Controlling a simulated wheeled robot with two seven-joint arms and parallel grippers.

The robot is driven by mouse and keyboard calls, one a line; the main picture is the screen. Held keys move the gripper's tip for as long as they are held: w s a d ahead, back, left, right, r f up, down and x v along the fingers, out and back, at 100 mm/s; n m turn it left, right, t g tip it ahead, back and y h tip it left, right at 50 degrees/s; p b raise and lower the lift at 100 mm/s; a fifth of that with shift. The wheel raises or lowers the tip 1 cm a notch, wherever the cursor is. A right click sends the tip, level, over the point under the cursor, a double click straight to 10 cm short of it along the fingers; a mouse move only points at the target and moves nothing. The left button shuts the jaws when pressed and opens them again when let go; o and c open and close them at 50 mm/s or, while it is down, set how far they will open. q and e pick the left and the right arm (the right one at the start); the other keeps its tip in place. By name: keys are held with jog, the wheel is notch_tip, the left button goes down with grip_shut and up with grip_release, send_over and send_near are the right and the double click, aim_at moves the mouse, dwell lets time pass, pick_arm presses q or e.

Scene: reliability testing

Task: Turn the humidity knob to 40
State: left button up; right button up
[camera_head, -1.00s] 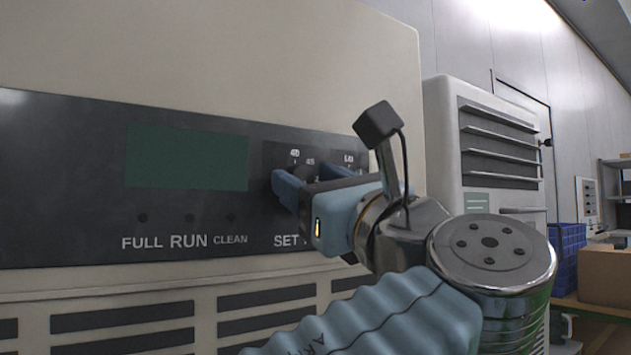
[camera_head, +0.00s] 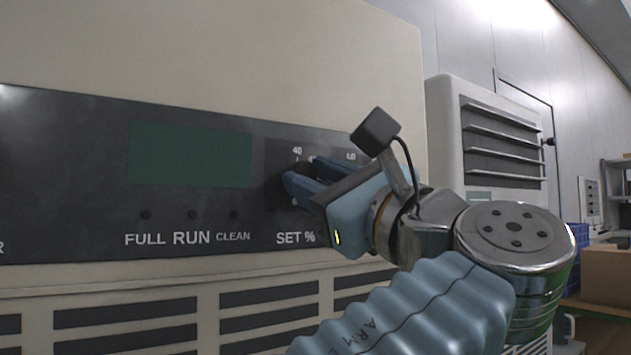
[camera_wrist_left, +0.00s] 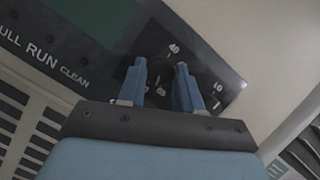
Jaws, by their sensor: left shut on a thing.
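The humidity knob (camera_wrist_left: 159,76) is a small dark knob on the black control panel, above the "SET %" label (camera_head: 295,238). My left gripper (camera_head: 303,174) is shut on it; the blue fingers hide most of the knob in the head view. In the left wrist view my left gripper (camera_wrist_left: 160,80) has one finger on each side of the knob. The "40" mark (camera_head: 297,150) shows just above the fingers. The knob's pointer is not clear enough to read. My right gripper is not in view.
A green blank display (camera_head: 190,154) is left of the knob, with small dark holes and "FULL", "RUN", "CLEAN" labels below. An "LO" mark (camera_head: 351,156) lies to the right. Vent slots (camera_head: 125,312) run below the panel. A second louvred unit (camera_head: 500,140) stands at right.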

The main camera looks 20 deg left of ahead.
pick_arm(q)
jog(key=shift+w+d+n+g+y, duration=0.15)
jog(key=shift+n+g, duration=0.45)
jog(key=shift+n, duration=0.55)
jog(key=shift+s+a+n+g+y, duration=0.15)
jog(key=shift+n+g, duration=0.45)
jog(key=shift+n, duration=0.55)
jog(key=shift+w+d+n, duration=0.1)
jog(key=shift+n, duration=0.2)
jog(key=o, duration=1)
jog(key=v, duration=1.3)
jog(key=shift+d, duration=0.4)
